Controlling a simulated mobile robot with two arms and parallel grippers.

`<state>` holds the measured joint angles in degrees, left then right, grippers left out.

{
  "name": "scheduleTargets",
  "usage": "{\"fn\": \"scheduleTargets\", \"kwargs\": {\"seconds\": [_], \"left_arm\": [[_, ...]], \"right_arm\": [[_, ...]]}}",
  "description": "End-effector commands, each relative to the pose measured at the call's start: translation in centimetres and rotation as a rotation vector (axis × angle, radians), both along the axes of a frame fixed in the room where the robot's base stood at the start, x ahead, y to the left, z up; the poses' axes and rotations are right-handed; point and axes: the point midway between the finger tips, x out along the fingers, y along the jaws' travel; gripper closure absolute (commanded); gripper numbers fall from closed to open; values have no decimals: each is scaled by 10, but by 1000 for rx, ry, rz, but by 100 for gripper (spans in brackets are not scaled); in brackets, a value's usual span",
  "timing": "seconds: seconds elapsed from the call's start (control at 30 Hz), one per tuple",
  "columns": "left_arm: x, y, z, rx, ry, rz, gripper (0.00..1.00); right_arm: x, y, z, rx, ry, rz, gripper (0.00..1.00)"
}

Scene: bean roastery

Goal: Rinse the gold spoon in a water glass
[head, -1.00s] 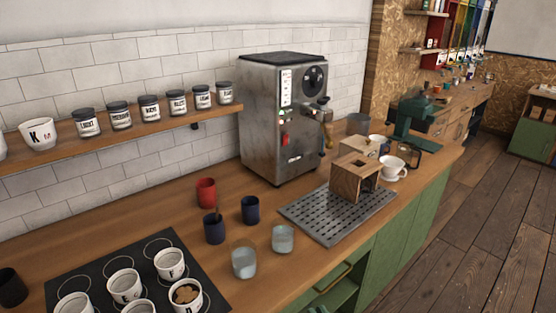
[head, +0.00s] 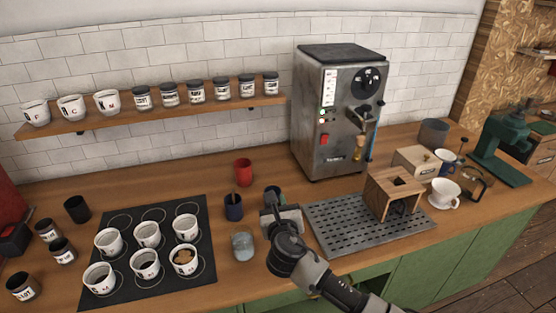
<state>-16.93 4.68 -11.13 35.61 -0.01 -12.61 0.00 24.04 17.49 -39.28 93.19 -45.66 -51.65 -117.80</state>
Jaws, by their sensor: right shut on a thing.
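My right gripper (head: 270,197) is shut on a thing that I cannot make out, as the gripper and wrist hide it. It is over the counter, close to two water glasses. One water glass (head: 242,244) stands clear to its left. The other glass (head: 292,213) is largely covered by the gripper. A dark blue cup (head: 233,210) to the left of the gripper holds a brownish spoon handle (head: 235,199). I cannot pick out a gold spoon for certain. My left gripper is out of the view.
A black mat (head: 167,214) with several white cups lies to the left. A red cup (head: 243,171) stands behind. A grey drip tray (head: 335,232) with a wooden stand (head: 391,194) is to the right, before the steel machine (head: 337,115). A shelf (head: 180,114) runs along the wall.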

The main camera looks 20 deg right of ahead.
Motion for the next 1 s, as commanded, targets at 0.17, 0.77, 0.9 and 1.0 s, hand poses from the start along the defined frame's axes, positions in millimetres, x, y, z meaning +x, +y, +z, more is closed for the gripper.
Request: {"fn": "scheduleTargets", "kwargs": {"seconds": [0.17, 0.77, 0.9, 1.0], "left_arm": [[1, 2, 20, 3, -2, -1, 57], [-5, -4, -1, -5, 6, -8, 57], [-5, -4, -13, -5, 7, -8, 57], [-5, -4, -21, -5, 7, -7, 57]], "right_arm": [[39, -6, 43, -35, 28, -56, 100], [52, -10, 33, -46, 43, -81, 100], [52, -10, 23, -46, 43, -81, 100], [52, -10, 16, -45, 43, -81, 100]]}}
